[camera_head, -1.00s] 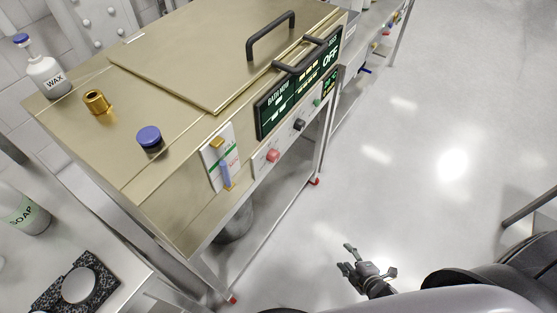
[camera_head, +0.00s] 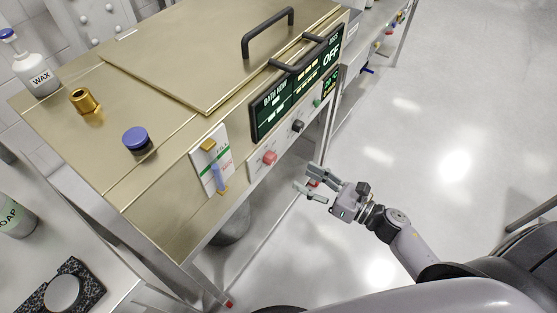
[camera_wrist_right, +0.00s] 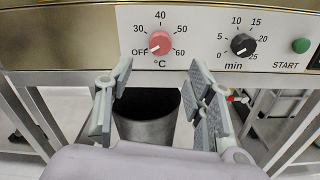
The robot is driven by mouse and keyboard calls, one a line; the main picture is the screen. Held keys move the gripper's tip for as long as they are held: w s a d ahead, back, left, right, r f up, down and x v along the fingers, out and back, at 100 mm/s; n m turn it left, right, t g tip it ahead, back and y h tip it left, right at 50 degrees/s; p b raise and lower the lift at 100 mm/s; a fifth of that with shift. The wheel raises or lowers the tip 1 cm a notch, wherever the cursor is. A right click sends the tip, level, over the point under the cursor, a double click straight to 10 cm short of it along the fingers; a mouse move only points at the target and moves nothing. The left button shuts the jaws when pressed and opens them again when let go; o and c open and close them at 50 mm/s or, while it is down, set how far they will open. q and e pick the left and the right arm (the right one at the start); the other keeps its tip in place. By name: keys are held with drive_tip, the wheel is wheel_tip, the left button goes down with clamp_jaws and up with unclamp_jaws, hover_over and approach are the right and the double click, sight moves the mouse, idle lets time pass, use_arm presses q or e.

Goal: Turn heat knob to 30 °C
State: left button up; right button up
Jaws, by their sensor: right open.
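The red heat knob (camera_wrist_right: 160,42) sits on the white control panel, with a dial marked OFF, 30, 40, 50 and 60 °C around it. Its white mark appears to point toward OFF. In the head view the red knob (camera_head: 269,158) is on the front of the brass-coloured bath. My right gripper (camera_head: 309,182) is open and empty, in front of the panel and below the knob. In the right wrist view its fingers (camera_wrist_right: 158,78) stand apart on either side below the knob, not touching it. My left gripper is not in view.
A black minute knob (camera_wrist_right: 243,44) and a green START button (camera_wrist_right: 301,45) are right of the heat knob. A dark bin (camera_wrist_right: 146,118) stands under the bath. A blue-handled fill gauge (camera_head: 218,177) is left of the panel. The floor at right is clear.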

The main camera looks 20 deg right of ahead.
sight(274, 161)
drive_tip(key=x, duration=0.9)
drive_tip(key=shift+w+a+p, duration=0.15)
drive_tip(key=shift+w+p, duration=0.05)
drive_tip(key=shift+p, duration=0.2)
drive_tip(key=shift+c, duration=0.3)
drive_tip(key=c, duration=1.1)
